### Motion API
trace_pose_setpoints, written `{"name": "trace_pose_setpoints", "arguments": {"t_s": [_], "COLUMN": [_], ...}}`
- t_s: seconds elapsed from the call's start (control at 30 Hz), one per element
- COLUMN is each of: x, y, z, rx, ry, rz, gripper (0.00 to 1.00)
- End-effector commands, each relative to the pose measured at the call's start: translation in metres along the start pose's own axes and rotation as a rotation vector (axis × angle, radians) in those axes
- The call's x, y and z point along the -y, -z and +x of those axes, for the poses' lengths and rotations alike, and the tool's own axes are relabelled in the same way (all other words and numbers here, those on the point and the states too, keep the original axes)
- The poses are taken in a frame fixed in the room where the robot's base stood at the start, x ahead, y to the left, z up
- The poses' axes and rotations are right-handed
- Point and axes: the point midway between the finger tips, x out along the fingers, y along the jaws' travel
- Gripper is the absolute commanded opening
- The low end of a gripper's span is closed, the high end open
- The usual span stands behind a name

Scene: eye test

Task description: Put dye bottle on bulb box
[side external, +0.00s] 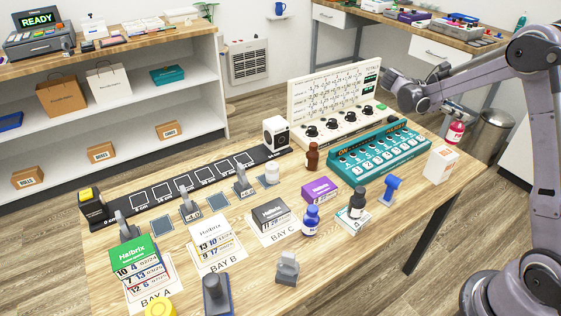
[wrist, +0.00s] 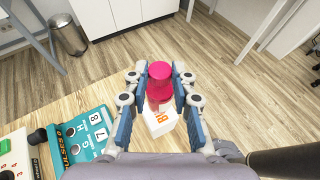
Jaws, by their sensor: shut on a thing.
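My gripper (side external: 455,112) is shut on a pink-red bottle with a pale label, which I take as the dye bottle (side external: 456,133). In the wrist view its pink cap (wrist: 160,71) shows between the blue finger pads of my gripper (wrist: 155,100). The bottle looks upright and is held in the air. The bulb box (side external: 442,164) is a small white box with orange print at the table's right end. It lies below the bottle, with a gap between them in the side view. In the wrist view the box (wrist: 160,124) shows partly behind the bottle and fingers.
A teal switch panel (side external: 378,152) stands left of the box, and a white knob panel (side external: 335,115) stands behind it. A blue stand (side external: 390,189), a dark bottle (side external: 357,205) and a blue bottle (side external: 311,221) stand nearer the front. The table edge is close to the box.

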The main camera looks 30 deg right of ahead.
Motion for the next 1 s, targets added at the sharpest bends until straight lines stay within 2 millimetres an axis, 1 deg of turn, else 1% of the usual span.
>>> {"name": "trace_pose_setpoints", "arguments": {"t_s": [0.2, 0.3, 0.7, 0.73, 0.77, 0.8, 1.0], "x": [0.000, 0.000, 0.000, 0.000, 0.000, 0.000, 0.000], "y": [0.026, 0.034, 0.037, 0.038, 0.038, 0.038, 0.037], "z": [0.011, 0.014, 0.016, 0.016, 0.016, 0.016, 0.016], "rx": [0.000, 0.001, 0.000, 0.000, 0.000, 0.000, 0.000], "ry": [0.000, 0.000, 0.000, 0.000, 0.000, 0.000, 0.000], "rz": [0.000, 0.000, 0.000, 0.000, 0.000, 0.000, 0.000], "gripper": [0.00, 0.00, 0.00, 0.28, 0.36, 0.47, 0.47]}}
